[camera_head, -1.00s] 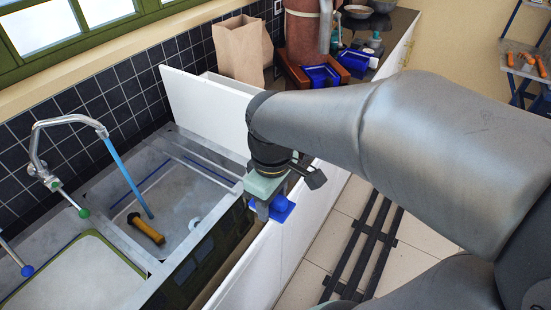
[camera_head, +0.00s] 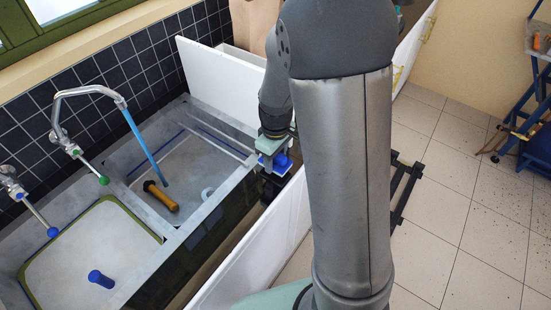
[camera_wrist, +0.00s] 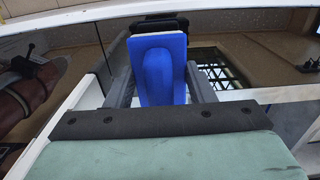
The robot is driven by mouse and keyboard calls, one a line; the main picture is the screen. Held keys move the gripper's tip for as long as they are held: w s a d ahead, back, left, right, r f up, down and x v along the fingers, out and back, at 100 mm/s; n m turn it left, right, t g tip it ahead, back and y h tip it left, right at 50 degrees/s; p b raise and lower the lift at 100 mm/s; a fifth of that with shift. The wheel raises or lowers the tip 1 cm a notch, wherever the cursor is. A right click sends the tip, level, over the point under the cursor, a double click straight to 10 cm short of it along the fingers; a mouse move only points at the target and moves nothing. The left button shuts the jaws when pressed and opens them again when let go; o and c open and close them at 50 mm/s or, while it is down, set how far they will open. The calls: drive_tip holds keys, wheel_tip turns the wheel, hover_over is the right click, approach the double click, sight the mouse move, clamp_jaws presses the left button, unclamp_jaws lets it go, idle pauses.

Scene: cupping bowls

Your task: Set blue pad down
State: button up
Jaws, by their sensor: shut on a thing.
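My gripper (camera_head: 272,152) is closed on the blue pad (camera_head: 282,163). In the head view they are at the right end of the sink, over its front edge near the white panels. In the wrist view, the blue pad (camera_wrist: 160,70) stands between the two dark fingers, its broad blue face toward the camera and a pale strip along its top edge. The green-grey body of my gripper fills the bottom of that view. My arm hides much of the area to the right in the head view. I cannot tell whether the pad touches anything below.
A sink basin (camera_head: 205,165) holds a yellow-brown cylinder (camera_head: 160,196). A faucet (camera_head: 88,95) stands at left. A second basin (camera_head: 85,250) has a blue peg (camera_head: 101,279). A white panel (camera_head: 220,85) rises behind my gripper. Open tiled floor (camera_head: 460,190) lies at right.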

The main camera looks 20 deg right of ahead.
drive_tip(key=shift+f, duration=0.8)
drive_tip(key=shift+f, duration=0.25)
drive_tip(key=o, duration=1)
drive_tip(key=shift+r, duration=0.1)
drive_tip(key=shift+o, duration=0.2)
wheel_tip(320, 180, up, 12)
drive_tip(key=shift+f+b, duration=0.1)
drive_tip(key=shift+b, duration=0.3)
drive_tip(key=s+m, duration=0.7)
drive_tip(key=s, duration=1.2)
drive_tip(key=shift+r+m+t, duration=0.3)
drive_tip(key=shift+r, duration=0.1)
